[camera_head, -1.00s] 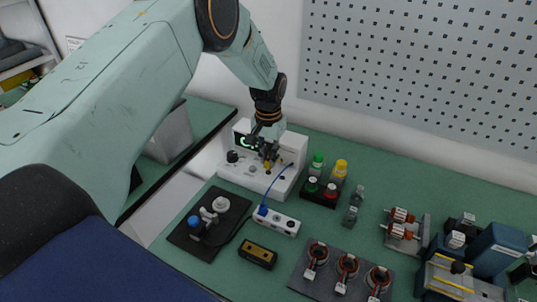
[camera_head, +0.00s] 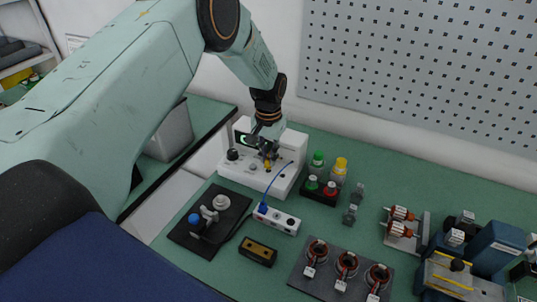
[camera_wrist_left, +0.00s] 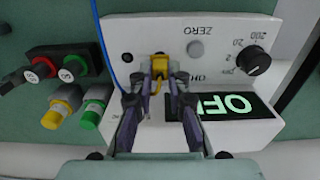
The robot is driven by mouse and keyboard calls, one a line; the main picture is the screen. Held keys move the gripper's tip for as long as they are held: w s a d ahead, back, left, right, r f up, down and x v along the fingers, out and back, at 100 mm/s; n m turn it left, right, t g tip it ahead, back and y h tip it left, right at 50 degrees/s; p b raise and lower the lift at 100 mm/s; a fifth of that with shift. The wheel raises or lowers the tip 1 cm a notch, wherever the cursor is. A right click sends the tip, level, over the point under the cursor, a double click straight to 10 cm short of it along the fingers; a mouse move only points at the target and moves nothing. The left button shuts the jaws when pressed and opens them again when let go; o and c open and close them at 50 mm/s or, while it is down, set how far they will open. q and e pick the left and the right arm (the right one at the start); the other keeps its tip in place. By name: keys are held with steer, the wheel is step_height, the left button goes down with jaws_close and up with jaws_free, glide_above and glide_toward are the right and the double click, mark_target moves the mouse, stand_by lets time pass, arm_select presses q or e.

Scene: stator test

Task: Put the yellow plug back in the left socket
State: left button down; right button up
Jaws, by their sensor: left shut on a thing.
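The white tester (camera_head: 234,172) stands at the back of the bench, with a knob, a grey ZERO button and a lit green display. My left gripper (camera_head: 267,157) is over its front panel, shut on the yellow plug (camera_head: 267,164). In the wrist view the yellow plug (camera_wrist_left: 159,66) sits between the fingertips (camera_wrist_left: 160,76), beside the ZERO button (camera_wrist_left: 195,48). Its lower end is against or very close to the panel; I cannot tell how deep it sits. A dark socket (camera_wrist_left: 127,57) is on its other side. My right gripper is not in view.
A blue cable (camera_head: 274,186) arches from near the tester to a white power strip (camera_head: 284,222). A black pad (camera_head: 184,236) with a fixture is in front. Coils lie front right.

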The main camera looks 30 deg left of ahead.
arm_select(q)
steer(key=shift+f+b, duration=0.4)
steer(key=shift+f, duration=0.45)
stand_by(1.0)
steer(key=c, duration=1.2)
jaws_free()
step_height(320, 180, up, 12)
